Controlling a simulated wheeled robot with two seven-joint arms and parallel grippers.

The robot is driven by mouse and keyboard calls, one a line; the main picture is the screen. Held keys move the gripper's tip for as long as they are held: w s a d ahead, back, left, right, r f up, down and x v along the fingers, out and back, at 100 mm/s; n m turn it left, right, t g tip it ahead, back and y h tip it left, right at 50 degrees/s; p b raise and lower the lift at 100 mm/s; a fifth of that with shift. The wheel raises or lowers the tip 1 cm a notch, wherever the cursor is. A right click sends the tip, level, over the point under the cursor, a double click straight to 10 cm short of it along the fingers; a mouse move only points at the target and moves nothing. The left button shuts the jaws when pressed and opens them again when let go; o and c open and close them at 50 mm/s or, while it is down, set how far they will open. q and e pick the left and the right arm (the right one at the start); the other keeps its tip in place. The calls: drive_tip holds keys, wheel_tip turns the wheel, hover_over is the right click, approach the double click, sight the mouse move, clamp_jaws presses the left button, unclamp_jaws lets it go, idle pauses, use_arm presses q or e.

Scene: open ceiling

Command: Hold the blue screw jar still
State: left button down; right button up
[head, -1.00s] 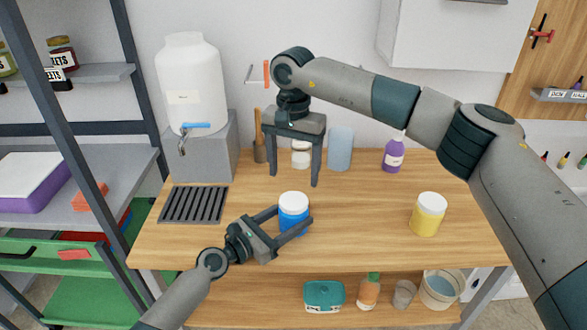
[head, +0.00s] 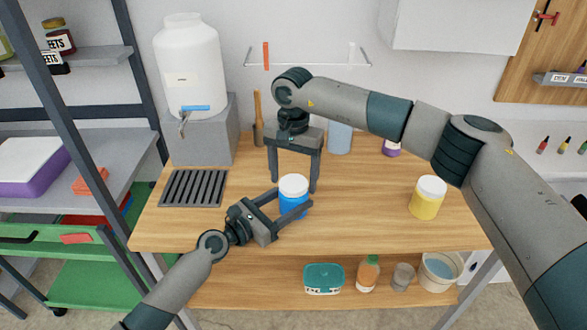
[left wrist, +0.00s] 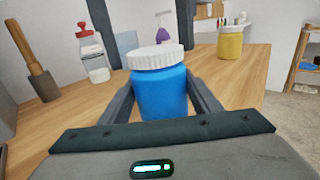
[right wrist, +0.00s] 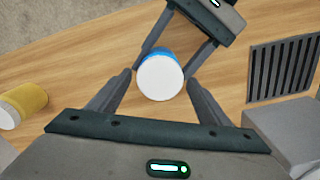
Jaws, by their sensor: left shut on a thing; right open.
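The blue screw jar (head: 292,199) with its white ribbed lid stands upright on the wooden table. It also shows in the left wrist view (left wrist: 160,92) and, from above, in the right wrist view (right wrist: 158,80). My left gripper (head: 292,204) is shut around the blue body of the jar, below the lid. My right gripper (head: 294,184) is open and points down, above and just behind the jar in the head view. In the right wrist view the white lid lies between and beyond its open fingers, with no contact visible.
A yellow jar (head: 427,198) with a white lid stands to the right on the table (head: 365,215). A drain grate (head: 193,188) and a white water tank (head: 190,70) on a grey block are at the left. The table between the two jars is clear.

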drive_tip(key=shift+f, duration=0.1)
drive_tip(key=shift+c, duration=0.7)
drive_tip(key=c, duration=0.9)
drive_tip(key=shift+c, duration=0.2)
